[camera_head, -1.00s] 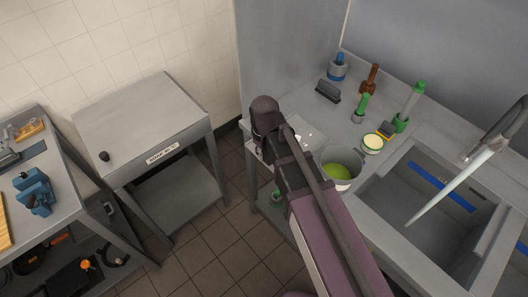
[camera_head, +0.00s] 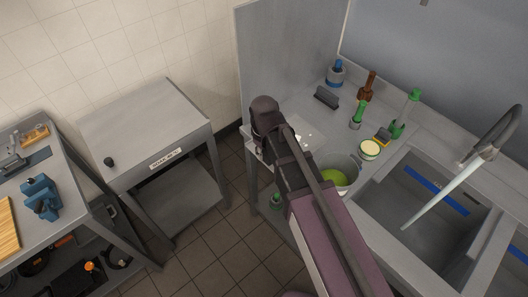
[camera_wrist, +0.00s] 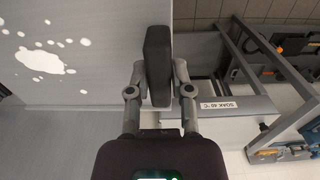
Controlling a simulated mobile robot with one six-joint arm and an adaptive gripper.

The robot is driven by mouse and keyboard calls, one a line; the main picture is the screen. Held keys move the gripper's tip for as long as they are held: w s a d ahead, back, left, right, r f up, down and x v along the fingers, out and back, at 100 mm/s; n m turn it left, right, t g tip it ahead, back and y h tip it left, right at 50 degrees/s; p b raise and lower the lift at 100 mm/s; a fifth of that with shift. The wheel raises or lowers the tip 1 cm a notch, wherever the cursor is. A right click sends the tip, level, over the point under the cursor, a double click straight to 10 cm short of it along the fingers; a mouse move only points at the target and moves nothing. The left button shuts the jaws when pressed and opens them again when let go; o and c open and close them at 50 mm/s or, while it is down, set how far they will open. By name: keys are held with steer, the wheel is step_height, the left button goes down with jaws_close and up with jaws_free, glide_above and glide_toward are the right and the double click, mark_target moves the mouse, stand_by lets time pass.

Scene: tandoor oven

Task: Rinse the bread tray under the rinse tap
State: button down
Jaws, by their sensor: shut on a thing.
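The bread tray (camera_wrist: 100,80) is a flat grey plate with white patches, filling the upper left of the wrist view. In the head view, part of the patched tray (camera_head: 309,138) shows beside my arm, at the left end of the sink counter; the arm hides the rest and my fingers. The rinse tap (camera_head: 492,140) is at the right, over the sink basin (camera_head: 385,200). A pale streak like water runs from it into the basin.
A bucket with green contents (camera_head: 338,176) stands between my arm and the basin.

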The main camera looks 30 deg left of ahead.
steer(key=shift+r+p, duration=0.8)
steer(key=shift+s+d, duration=0.1)
steer(key=shift+s, duration=0.05)
